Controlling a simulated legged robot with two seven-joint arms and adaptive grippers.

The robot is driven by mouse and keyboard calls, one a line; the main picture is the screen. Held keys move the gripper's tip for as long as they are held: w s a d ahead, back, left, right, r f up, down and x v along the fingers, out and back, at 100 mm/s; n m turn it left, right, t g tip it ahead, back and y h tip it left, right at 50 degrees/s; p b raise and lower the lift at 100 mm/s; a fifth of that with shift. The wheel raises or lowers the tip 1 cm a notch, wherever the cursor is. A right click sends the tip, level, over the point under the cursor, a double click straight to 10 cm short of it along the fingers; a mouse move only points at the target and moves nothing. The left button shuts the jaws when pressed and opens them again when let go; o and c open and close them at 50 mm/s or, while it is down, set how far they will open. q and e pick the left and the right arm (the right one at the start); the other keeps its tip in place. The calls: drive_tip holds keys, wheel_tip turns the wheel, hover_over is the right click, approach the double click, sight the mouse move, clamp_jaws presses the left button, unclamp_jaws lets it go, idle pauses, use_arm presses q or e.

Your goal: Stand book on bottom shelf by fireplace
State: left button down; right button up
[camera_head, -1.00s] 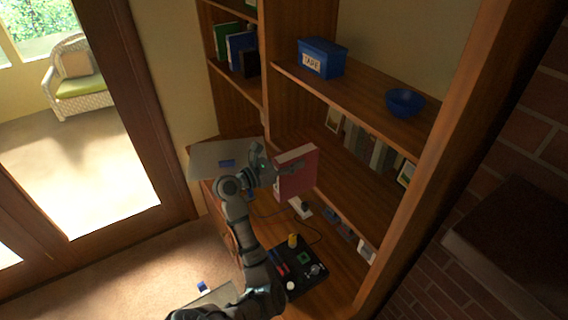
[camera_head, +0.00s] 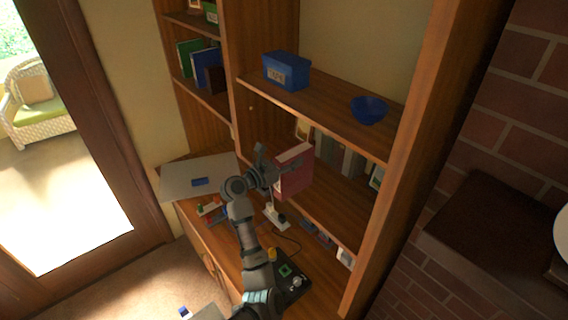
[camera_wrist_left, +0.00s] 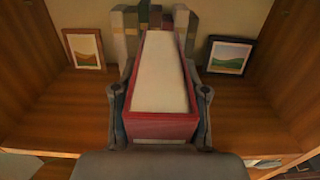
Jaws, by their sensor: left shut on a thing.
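The red book (camera_head: 294,172) with pale pages is held upright in front of the bookcase in the head view. My left gripper (camera_head: 272,170) is shut on it. In the left wrist view the book (camera_wrist_left: 160,128) stands between the two fingers of the gripper (camera_wrist_left: 161,108), its page edges facing the camera. The lower shelf (camera_head: 345,206) lies behind the book. On it, a row of books (camera_wrist_left: 125,32) stands straight behind the held book, which hides part of the row. I cannot tell whether the held book touches the shelf. My right gripper is not in view.
Framed pictures (camera_wrist_left: 84,48) and (camera_wrist_left: 230,55) flank the row of books. A blue box (camera_head: 287,72) and a blue bowl (camera_head: 368,109) sit on the shelf above. A black device (camera_head: 290,280) lies on the desk below. The brick fireplace (camera_head: 440,200) is at right.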

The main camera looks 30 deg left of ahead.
sight(308, 154)
use_arm(q)
drive_tip(key=x, duration=0.8)
drive_tip(key=shift+a, duration=0.15)
drive_tip(key=shift+w+f, duration=0.15)
drive_tip(key=shift+f, duration=0.75)
drive_tip(key=shift+a+f, duration=0.1)
drive_tip(key=shift+f, duration=0.15)
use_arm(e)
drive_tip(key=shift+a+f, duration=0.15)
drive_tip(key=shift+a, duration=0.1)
use_arm(q)
drive_tip(key=c, duration=0.5)
unclamp_jaws()
drive_tip(key=shift+c, duration=0.2)
drive_tip(key=shift+f, duration=0.1)
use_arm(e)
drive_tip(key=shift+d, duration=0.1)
